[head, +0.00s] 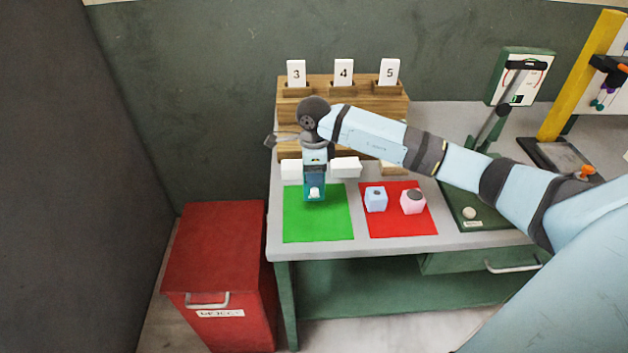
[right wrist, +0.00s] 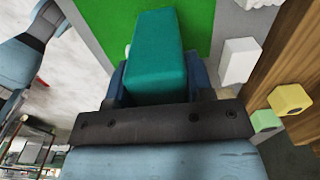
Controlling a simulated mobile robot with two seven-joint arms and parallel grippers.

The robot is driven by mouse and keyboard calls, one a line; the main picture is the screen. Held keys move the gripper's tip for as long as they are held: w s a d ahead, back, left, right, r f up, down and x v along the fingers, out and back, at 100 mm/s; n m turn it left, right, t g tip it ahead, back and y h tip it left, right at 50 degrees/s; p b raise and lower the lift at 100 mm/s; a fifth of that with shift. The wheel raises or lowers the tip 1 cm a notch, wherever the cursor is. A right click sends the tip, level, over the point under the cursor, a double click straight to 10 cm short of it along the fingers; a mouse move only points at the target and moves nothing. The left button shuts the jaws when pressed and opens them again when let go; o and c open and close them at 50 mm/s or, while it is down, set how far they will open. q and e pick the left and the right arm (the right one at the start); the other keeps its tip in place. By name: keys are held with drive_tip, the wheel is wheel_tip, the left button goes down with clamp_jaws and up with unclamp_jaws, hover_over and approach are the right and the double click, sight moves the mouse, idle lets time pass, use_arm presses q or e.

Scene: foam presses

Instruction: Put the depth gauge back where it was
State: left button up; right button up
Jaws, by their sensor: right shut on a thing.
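My right gripper (head: 314,184) reaches over the green mat (head: 325,226) and points down. It is shut on a teal block (right wrist: 160,52), which shows between the fingers in the right wrist view. A small white knob (head: 315,193) shows at the block's near side in the head view. I cannot tell for sure whether this block is the depth gauge, or whether it touches the mat. A green stand with a lever and a pale panel (head: 528,68) is at the right of the bench. My left gripper is not in view.
A red mat (head: 400,228) holds a blue cube (head: 376,199) and a pink cube (head: 413,201). White blocks (head: 345,167) stand before a wooden rack (head: 320,84) with cards 3, 4 and 5. A red bin (head: 215,255) stands left of the bench.

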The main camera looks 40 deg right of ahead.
drive_tip(key=shift+f, duration=1.8)
drive_tip(key=shift+f, duration=0.2)
drive_tip(key=o, duration=1.1)
drive_tip(key=shift+r, duration=0.1)
